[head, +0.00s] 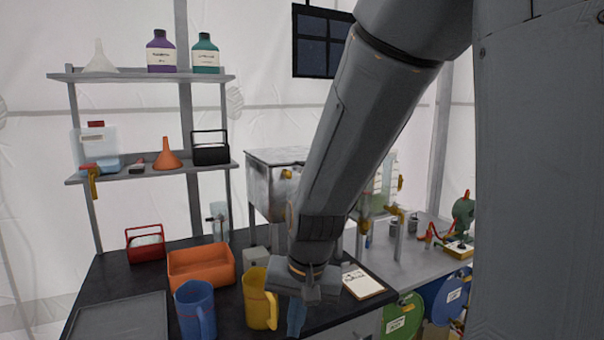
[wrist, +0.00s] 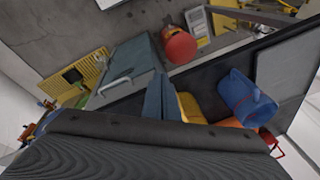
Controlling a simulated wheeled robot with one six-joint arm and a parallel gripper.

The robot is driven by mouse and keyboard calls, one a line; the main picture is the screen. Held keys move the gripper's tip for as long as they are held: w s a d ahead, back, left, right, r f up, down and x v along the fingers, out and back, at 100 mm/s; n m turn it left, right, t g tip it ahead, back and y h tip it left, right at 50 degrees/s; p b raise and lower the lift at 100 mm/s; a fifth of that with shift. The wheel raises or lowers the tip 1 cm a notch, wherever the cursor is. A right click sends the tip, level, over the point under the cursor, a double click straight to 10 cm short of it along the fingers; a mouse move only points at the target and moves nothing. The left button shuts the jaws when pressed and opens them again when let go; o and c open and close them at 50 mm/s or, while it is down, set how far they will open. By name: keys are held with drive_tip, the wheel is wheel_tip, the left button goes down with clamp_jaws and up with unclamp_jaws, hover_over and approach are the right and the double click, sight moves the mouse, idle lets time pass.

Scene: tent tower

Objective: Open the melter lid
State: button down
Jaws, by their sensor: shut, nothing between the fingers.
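The melter appears to be the silver metal box (head: 265,185) behind the bench, with a brass-coloured fitting on its front. Its flat lid (head: 275,156) lies level on top and looks closed. My arm hides the melter's right part, and I cannot make out a lid handle. My gripper (head: 296,318) points down at the bench's front, beside the yellow jug, well below and in front of the melter. It is shut and empty. Its blue-grey fingers also show in the wrist view (wrist: 161,98). I cannot identify the melter in the wrist view.
A yellow jug (head: 259,300), a blue jug (head: 195,310) and an orange bin (head: 201,267) crowd the bench near my gripper. A clipboard (head: 362,283) lies to the right. Shelves (head: 150,76) with bottles and funnels stand left. A red rounded object (wrist: 180,46) shows in the wrist view.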

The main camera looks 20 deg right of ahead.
drive_tip(key=w+d+r+m+t+y+b, duration=0.1)
drive_tip(key=w+d+r+m+t+b, duration=0.2)
drive_tip(key=w+r+m, duration=0.4)
drive_tip(key=w+d+r+m+t+b, duration=0.1)
drive_tip(key=w+d+r+m+b, duration=0.2)
drive_tip(key=w+m, duration=0.5)
drive_tip(key=w+d+r+m+t+b, duration=0.25)
drive_tip(key=d+r+m, duration=0.25)
drive_tip(key=r+m, duration=0.25)
drive_tip(key=w+d+r+m+t+b, duration=0.1)
drive_tip(key=d+r+m+t, duration=0.25)
drive_tip(key=r+m, duration=0.45)
drive_tip(key=w+f+p, duration=0.1)
drive_tip(key=w, duration=0.7)
drive_tip(key=shift+w+d+f+m+g, duration=0.3)
drive_tip(key=shift+w+f+m, duration=0.05)
drive_tip(key=shift+w, duration=0.05)
drive_tip(key=shift+r+p, duration=0.1)
drive_tip(key=shift+p, duration=0.2)
